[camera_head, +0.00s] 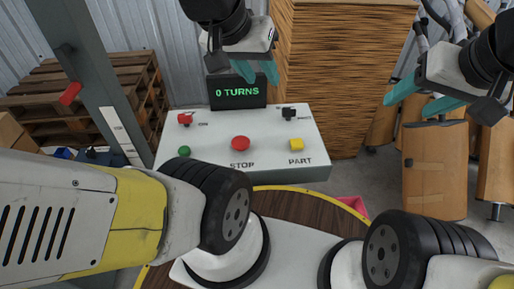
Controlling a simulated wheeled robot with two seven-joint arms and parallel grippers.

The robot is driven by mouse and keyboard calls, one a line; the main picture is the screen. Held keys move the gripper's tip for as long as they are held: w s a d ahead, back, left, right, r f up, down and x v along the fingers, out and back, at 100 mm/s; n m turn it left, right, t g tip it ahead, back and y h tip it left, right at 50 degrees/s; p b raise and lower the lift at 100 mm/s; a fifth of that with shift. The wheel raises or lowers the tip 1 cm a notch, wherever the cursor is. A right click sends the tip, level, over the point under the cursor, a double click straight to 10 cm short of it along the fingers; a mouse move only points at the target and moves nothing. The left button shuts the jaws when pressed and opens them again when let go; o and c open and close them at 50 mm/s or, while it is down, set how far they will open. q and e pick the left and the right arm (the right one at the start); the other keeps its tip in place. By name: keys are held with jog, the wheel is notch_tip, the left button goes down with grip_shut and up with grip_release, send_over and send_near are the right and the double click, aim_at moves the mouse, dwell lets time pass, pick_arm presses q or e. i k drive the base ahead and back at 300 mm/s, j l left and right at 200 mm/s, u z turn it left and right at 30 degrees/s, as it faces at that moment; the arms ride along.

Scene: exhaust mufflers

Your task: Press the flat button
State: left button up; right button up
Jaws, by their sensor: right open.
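A pale control panel (215,128) stands ahead of me. Which is the flat one I cannot tell for sure. My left gripper (257,73) hangs at the back of the panel, in front of the display; its teal fingers look apart with nothing between them. My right gripper (417,98) is open and empty, right of the panel. Neither visibly touches a button.
A red switch (185,118) marked ON and a black knob (289,113) sit on the panel's back row. A black display (238,92) reads 0 TURNS. A round wooden surface (290,203) lies nearer.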

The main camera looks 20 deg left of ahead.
aim_at(185, 150)
jog(key=u, duration=1)
